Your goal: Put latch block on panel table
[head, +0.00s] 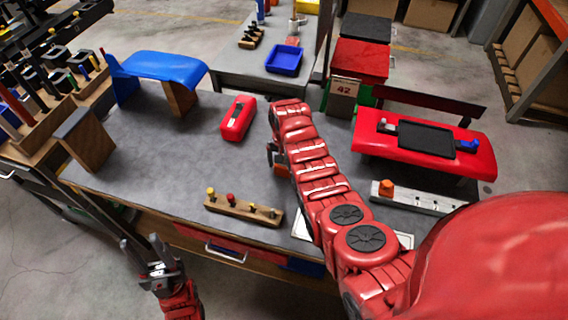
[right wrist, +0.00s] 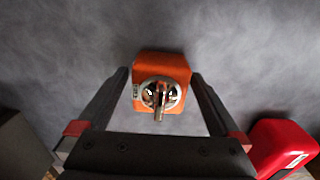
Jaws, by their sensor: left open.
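The orange block with a round metal latch fitting (right wrist: 162,70), which looks like the latch block, shows in the right wrist view on a grey surface. My right gripper (right wrist: 160,78) is open, its fingers on either side of the block with small gaps. In the head view my right gripper (head: 277,160) is over the middle of the grey table (head: 150,160), mostly hidden by my red arm; the block is hardly visible there. My left gripper (head: 148,262) is open and empty, in front of the table's front edge. I cannot tell which surface is the panel table.
A red case (head: 238,118) lies left of my right gripper. A wooden peg strip (head: 244,210) lies near the front edge. A blue curved panel (head: 158,68) stands at the back left, a red panel (head: 440,160) on the right. A blue tray (head: 284,60) sits on the far table.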

